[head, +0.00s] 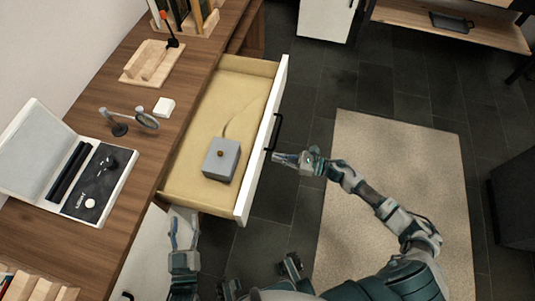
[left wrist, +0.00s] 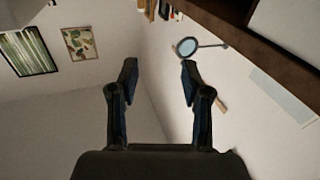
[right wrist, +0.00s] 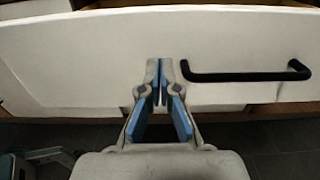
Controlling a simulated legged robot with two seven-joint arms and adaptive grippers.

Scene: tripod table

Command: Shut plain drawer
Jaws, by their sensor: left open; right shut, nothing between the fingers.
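The drawer (head: 238,95) is pulled out from the wooden desk, with a white front and a black bar handle (head: 274,133). A small grey box (head: 221,160) lies inside it. My right gripper (head: 279,157) is shut and empty, just outside the drawer front. In the right wrist view the shut fingertips (right wrist: 159,65) are at the white front (right wrist: 90,60), just left of the handle (right wrist: 245,75); I cannot tell if they touch it. My left gripper (head: 183,225) is by the drawer's near side; in the left wrist view its fingers (left wrist: 160,72) are apart and empty.
The desk top (head: 150,185) holds an open white case (head: 110,185), a magnifier stand (head: 130,122), a small white block (head: 164,107) and a wooden tray (head: 150,62). The floor right of the drawer is clear, with a beige rug (head: 395,185).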

